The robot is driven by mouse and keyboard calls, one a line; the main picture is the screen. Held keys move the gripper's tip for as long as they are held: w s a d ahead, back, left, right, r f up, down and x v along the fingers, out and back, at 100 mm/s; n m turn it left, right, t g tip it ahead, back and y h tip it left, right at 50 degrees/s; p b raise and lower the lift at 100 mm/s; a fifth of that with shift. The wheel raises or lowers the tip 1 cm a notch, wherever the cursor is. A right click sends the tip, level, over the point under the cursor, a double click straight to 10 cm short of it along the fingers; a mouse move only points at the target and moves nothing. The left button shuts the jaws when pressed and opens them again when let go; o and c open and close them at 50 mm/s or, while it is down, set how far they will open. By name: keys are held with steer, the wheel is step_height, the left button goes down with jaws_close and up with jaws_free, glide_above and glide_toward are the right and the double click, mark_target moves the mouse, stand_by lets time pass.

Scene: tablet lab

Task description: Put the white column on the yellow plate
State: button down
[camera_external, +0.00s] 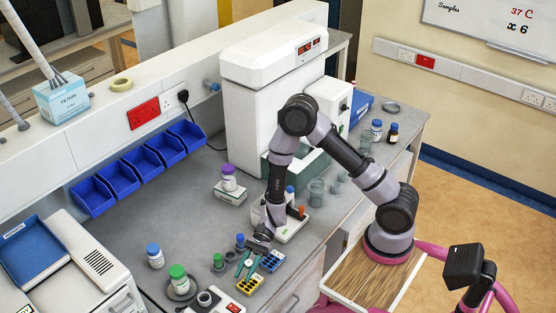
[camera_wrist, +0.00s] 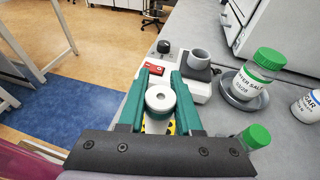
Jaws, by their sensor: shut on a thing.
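My gripper (camera_external: 245,270) has teal fingers and points down over the front of the bench. It is shut on the white column (camera_wrist: 160,98), a short round piece with a hole in its top, held between the two fingers in the wrist view. A bit of white shows between the fingers in the external view. The yellow plate (camera_external: 250,286), with dark holes, lies on the bench just below and beside the fingers. A strip of yellow (camera_wrist: 172,128) shows beside the column in the wrist view. I cannot tell whether the column touches the plate.
A blue plate (camera_external: 272,261) lies right of the fingers. Small green- and blue-capped vials (camera_external: 218,262) stand close on the left. A green-capped jar (camera_external: 179,280) sits on a grey dish. A white device (camera_wrist: 199,88) with a grey cup is near the bench's edge.

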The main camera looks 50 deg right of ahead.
steer(key=shift+f, duration=1.8)
steer(key=c, duration=0.6)
jaws_free()
steer(key=shift+f, duration=0.1)
